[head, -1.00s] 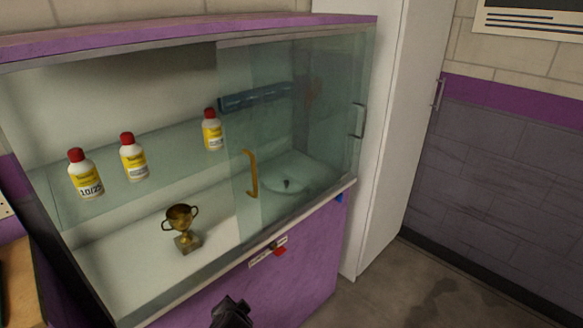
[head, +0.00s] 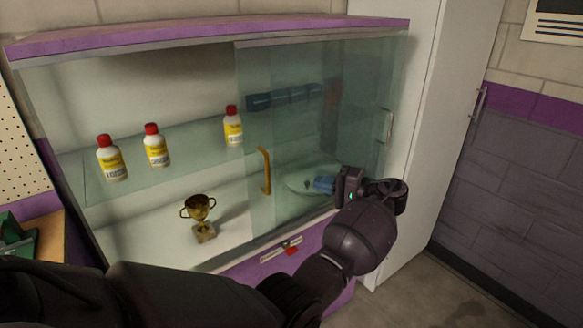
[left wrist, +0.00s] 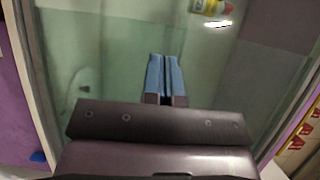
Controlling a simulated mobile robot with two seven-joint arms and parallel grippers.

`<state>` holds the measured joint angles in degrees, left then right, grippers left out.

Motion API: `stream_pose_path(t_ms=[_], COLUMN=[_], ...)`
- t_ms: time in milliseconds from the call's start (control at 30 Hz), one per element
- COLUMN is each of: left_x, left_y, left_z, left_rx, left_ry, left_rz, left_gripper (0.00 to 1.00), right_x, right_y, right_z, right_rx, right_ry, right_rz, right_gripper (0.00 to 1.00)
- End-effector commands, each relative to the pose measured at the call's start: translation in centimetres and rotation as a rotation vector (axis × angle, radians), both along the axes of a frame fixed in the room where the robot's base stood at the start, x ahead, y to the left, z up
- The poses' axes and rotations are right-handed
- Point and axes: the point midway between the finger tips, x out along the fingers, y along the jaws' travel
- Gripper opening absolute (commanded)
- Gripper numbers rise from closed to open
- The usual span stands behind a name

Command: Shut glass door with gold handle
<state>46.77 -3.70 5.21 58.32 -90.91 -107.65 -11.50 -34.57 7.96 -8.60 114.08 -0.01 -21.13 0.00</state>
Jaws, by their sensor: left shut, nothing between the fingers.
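The glass door (head: 310,140) with the gold handle (head: 265,170) is a sliding pane on the right half of the display cabinet. The upright handle sits near the pane's left edge, and the cabinet's left half stands open. My left gripper (head: 324,184) is in front of the glass, to the right of the gold handle and apart from it. Its blue fingers are together and empty, as the left wrist view (left wrist: 164,75) also shows. The gold handle cannot be made out in that view. Whether the fingers touch the glass is unclear. My right gripper is not in view.
A second pane with a silver handle (head: 388,125) lies at the cabinet's right. Several red-capped bottles (head: 157,147) stand on the glass shelf, with a gold trophy (head: 200,217) below. A white cabinet (head: 428,130) stands close on the right.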

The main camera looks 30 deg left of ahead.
Motion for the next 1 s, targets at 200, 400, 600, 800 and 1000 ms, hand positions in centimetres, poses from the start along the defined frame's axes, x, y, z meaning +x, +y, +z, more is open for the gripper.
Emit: stream_pose_path(t_ms=[200,400,600,800,1000], left_x=[0.3,0.1,-0.6,-1.3,-2.5], left_y=[-2.2,-1.1,2.0,5.4,8.1], left_z=[4.0,4.4,4.5,4.5,4.5], left_rx=[0.065,0.073,0.072,0.071,0.071], left_ry=[-0.025,-0.028,-0.027,-0.029,-0.028], left_rz=[0.081,0.092,0.092,0.091,0.089], left_gripper=[0.0,0.0,0.0,0.0,0.0], right_x=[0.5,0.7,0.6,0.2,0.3], right_y=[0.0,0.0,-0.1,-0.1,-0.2], right_z=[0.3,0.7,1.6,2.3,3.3], right_rx=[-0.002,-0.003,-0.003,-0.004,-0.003], right_ry=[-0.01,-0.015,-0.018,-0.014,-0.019], right_rz=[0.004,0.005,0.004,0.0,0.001], right_gripper=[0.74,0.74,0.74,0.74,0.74])
